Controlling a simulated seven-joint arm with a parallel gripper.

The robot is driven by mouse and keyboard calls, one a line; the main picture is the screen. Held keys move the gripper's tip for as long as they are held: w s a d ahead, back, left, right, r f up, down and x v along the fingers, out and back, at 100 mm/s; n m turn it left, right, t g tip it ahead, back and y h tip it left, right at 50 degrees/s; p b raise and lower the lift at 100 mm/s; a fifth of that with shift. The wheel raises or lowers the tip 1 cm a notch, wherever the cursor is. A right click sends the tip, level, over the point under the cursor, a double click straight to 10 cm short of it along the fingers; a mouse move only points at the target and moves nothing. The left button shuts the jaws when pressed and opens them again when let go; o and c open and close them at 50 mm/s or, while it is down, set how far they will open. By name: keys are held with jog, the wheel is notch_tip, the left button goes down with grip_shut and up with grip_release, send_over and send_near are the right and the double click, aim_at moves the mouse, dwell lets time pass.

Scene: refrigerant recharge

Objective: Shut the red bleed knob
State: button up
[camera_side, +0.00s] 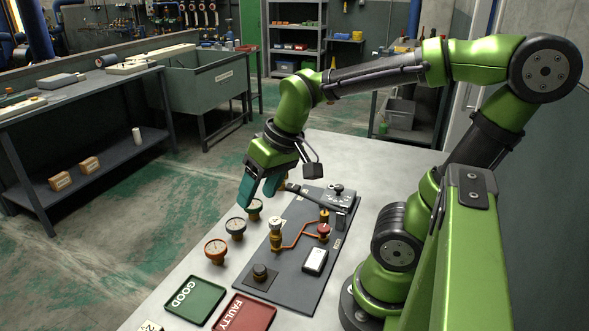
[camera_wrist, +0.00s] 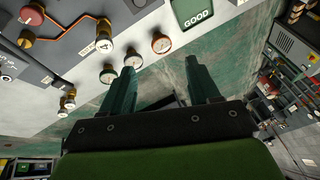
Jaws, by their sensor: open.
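The red bleed knob (camera_side: 323,229) sits on the dark panel (camera_side: 291,280), at the right end of the orange pipe run. It also shows in the wrist view at the upper left (camera_wrist: 31,14). My gripper (camera_side: 258,195) hangs in the air near the far left side of the panel, up and left of the red knob and well apart from it. In the wrist view its two teal fingers (camera_wrist: 160,70) are spread with nothing between them. Whether the knob is turned open or shut cannot be told.
Green GOOD (camera_side: 193,300) and red FAULTY (camera_side: 245,313) trays lie in front.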

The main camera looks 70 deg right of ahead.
aim_at(323, 227)
jog(key=s+d+f+n+g+h, duration=0.25)
jog(key=d+n+g, duration=0.55)
jog(key=d, duration=0.5)
jog(key=shift+h, duration=0.25)
jog(key=x, duration=1.6)
jog(key=shift+a, duration=0.25)
jog(key=c, duration=1)
jog(key=shift+c, duration=0.2)
